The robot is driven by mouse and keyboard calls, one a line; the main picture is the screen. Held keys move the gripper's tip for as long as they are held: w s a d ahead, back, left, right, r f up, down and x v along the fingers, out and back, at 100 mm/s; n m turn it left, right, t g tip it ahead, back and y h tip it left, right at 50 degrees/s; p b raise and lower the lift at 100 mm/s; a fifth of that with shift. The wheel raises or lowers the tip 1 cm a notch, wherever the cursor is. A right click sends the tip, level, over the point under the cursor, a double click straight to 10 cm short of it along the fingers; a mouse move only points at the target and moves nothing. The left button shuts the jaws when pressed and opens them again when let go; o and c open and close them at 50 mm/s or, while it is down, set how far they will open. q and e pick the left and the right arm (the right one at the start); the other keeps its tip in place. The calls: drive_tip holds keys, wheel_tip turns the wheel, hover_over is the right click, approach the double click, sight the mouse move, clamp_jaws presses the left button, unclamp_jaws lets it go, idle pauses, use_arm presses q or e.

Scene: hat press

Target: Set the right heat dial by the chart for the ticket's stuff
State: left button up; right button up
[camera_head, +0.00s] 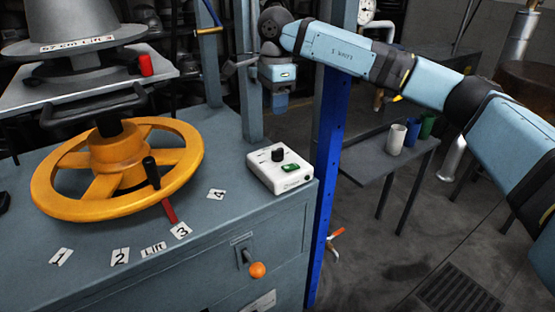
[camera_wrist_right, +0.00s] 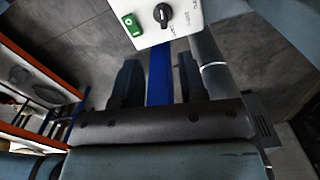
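The heat dial is a black knob (camera_head: 278,155) on a white control box (camera_head: 265,172), beside a green switch (camera_head: 290,167). The box sits at the right front corner of the grey bench. In the right wrist view the knob (camera_wrist_right: 163,15) and green switch (camera_wrist_right: 132,25) show at the top edge. My right gripper (camera_head: 279,101) hangs beyond the box, apart from it and higher. In the right wrist view its two fingers (camera_wrist_right: 158,72) stand apart with nothing between them. The scale print is too small to read. I cannot make out a chart or ticket. My left gripper is not in view.
An orange handwheel (camera_head: 118,165) with number cards around it fills the bench's left side. A blue post (camera_head: 331,140) stands right of the box. An orange-knobbed lever (camera_head: 256,269) sticks out of the bench front. Cups (camera_head: 396,139) stand on a side table.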

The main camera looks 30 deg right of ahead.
sight(277, 149)
drive_tip(key=f+b, duration=0.1)
drive_tip(key=f, duration=0.3)
drive_tip(key=f+b, duration=0.1)
drive_tip(key=f, duration=0.7)
drive_tip(key=shift+w+d+f+b, duration=0.1)
drive_tip(key=shift+d+f+b, duration=0.15)
drive_tip(key=shift+d+b, duration=0.15)
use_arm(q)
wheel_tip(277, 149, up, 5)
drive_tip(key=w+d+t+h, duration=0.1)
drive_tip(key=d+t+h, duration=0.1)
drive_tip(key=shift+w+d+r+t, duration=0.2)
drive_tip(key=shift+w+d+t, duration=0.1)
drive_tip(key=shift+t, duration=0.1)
use_arm(e)
drive_tip(key=shift+f, duration=0.45)
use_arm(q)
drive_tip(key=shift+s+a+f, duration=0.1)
use_arm(e)
clamp_jaws()
